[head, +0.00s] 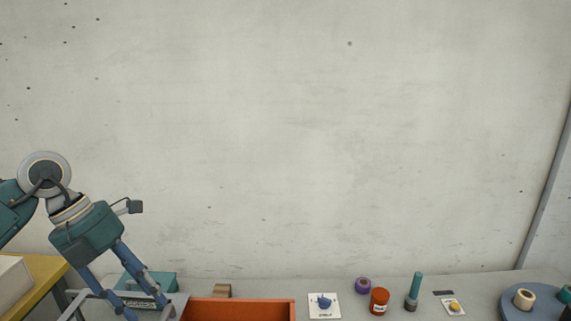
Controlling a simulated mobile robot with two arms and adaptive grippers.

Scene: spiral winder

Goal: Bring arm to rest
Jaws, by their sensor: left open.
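My left gripper (120,306) comes in from the left, pointing down and a little to the right, with its two fingers spread apart. I see nothing between its fingers. It hangs at the left of the bench, in front of a teal box and just left of an orange bin; its lowest parts reach near the bottom edge of the view. My right gripper does not show.
An orange bin (240,308), teal box (160,278), white card (324,306), purple ring (363,285), red jar (379,301), teal-topped tool (414,290) and blue round tray (509,309) stand on the grey bench (476,283). A yellow surface (45,270) is at far left. The wall behind is bare.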

